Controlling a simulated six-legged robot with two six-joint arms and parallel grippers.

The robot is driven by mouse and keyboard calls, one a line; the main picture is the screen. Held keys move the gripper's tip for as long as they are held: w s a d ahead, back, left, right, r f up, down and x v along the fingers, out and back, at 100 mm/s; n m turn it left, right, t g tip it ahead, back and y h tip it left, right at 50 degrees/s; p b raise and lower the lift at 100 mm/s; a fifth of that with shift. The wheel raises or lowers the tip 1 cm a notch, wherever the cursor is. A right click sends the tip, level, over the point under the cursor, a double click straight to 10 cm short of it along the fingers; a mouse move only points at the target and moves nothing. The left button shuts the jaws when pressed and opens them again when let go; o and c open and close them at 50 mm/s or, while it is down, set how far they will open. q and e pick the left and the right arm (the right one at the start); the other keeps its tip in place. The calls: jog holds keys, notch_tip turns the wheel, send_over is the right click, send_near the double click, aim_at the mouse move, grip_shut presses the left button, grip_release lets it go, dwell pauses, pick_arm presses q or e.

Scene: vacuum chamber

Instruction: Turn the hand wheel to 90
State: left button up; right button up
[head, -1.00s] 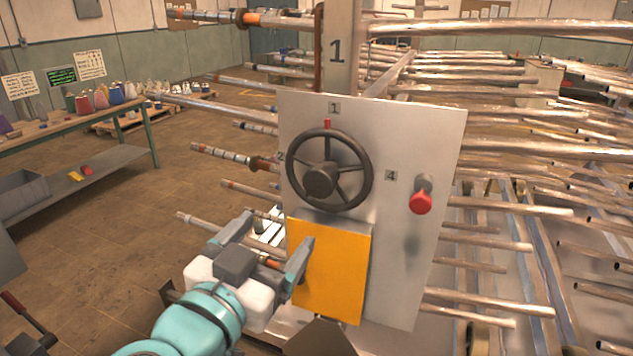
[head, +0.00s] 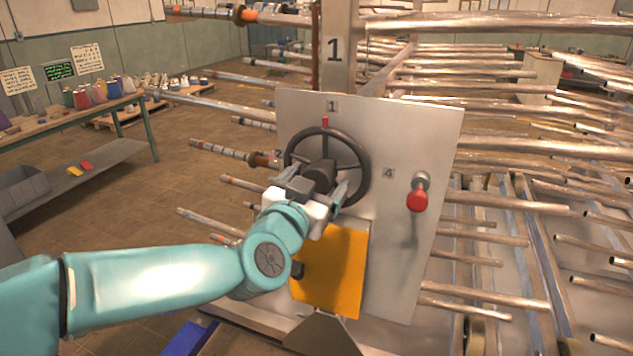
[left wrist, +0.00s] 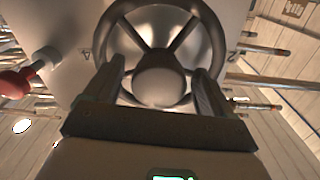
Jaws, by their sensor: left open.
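The dark hand wheel (head: 364,168) is mounted upright on a grey metal panel, with a red marker (head: 325,122) at its top under the label 1. My left gripper (head: 322,182) is in front of the wheel's hub and hides the lower part of the wheel. In the left wrist view, the hub (left wrist: 159,82) lies between the two spread fingers of my left gripper (left wrist: 160,88). The fingers look open around the hub; I cannot tell if they touch it. My right gripper is not in view.
A red-knobbed lever (head: 418,199) sticks out of the panel (head: 400,255) right of the wheel, below the label 4. A yellow plate (head: 345,275) is under the wheel. Long metal pipes (head: 500,207) extend behind the panel. A workbench (head: 70,117) stands at the left.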

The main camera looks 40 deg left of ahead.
pick_arm(q)
jog(key=shift+w+f, duration=0.1)
jog(key=shift+w, duration=0.2)
jog(key=shift+s+a, duration=0.1)
jog(key=shift+s, duration=0.05)
jog(key=c, duration=1.4)
jog(key=shift+c, duration=0.2)
